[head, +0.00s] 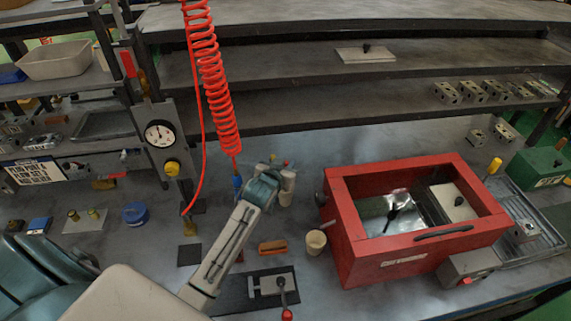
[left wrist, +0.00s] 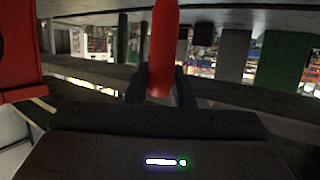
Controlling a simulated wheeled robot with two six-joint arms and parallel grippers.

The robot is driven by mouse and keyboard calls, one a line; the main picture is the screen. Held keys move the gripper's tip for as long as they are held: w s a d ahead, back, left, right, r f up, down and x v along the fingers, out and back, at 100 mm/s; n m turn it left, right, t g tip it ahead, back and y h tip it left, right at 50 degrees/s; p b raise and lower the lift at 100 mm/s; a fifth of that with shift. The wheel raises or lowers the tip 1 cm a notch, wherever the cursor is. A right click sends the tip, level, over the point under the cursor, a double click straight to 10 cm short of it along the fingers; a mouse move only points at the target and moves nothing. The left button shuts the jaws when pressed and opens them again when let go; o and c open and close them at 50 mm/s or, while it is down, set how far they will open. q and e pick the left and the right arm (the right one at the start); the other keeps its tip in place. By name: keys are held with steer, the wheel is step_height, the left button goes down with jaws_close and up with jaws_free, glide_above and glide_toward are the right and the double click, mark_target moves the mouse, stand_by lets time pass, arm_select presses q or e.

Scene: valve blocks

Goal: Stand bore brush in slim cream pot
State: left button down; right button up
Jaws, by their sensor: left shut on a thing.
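My left gripper (head: 275,163) is over the back middle of the bench in the head view, mostly hidden by its own wrist. In the left wrist view its fingers (left wrist: 160,88) are shut on a smooth red rod-like piece, which looks like the handle of the bore brush (left wrist: 162,45). The brush's bristles cannot be made out. The slim cream pot (head: 316,242) stands upright on the bench, left of the red box and apart from my gripper, lower in the picture. My right gripper is not in view.
A red open-topped box (head: 345,235) with a dark handle stands right of the pot. A coiled red hose (head: 215,85) hangs just left of my gripper. An orange-brown block (head: 272,248) and a dark mat with a red-knobbed clamp (head: 235,298) lie near the pot.

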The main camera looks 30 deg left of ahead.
arm_select(q)
steer(key=c, duration=1.3)
jaws_free()
steer(key=shift+o, duration=0.2)
steer(key=b+v, duration=0.2)
steer(key=v, duration=1)
steer(key=shift+b, duration=0.4)
